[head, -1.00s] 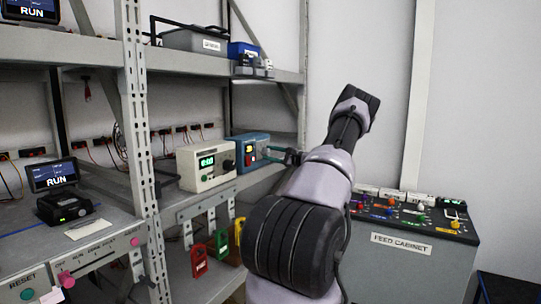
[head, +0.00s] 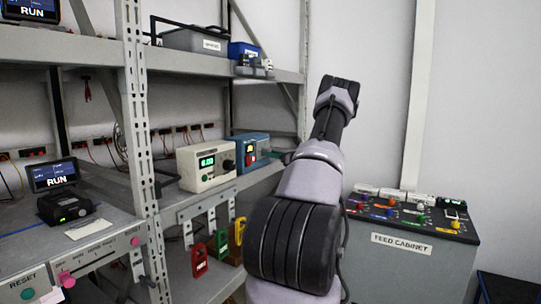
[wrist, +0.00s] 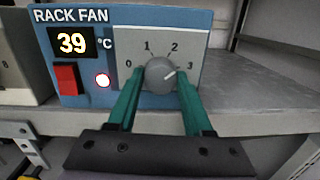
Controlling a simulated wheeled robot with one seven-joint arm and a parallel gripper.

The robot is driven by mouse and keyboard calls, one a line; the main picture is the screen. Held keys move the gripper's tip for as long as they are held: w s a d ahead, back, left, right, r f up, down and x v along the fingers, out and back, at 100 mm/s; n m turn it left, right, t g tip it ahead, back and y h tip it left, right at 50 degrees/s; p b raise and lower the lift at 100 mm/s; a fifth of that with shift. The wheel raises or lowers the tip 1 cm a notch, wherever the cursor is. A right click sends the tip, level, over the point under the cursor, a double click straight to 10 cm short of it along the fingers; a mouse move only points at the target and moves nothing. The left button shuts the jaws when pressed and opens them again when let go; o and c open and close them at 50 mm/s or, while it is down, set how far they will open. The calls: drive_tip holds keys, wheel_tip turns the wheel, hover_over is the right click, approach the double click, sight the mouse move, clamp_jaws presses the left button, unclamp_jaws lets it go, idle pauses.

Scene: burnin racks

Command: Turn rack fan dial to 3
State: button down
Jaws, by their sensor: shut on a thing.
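The blue rack fan unit (wrist: 60,28) fills the upper left of the wrist view, with a readout of 39 °C. My gripper (wrist: 158,88) is shut on the dial, one teal finger on each side. In the head view the blue unit (head: 245,140) stands on the middle shelf; my arm hides most of the gripper and the dial.
A cream box (head: 205,165) with a green display stands left of the fan unit. A red rocker switch (wrist: 66,78) and a lit round lamp (wrist: 102,80) are left of the dial. The shelf right of the unit is bare. A feed cabinet (head: 410,255) stands at right.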

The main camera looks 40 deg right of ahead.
drive_tip(key=m, duration=0.5)
idle(0.5)
drive_tip(key=shift+c, duration=1.6)
unclamp_jaws()
drive_tip(key=shift+s, duration=0.15)
drive_tip(key=v, duration=1)
drive_tip(key=shift+s, duration=0.3)
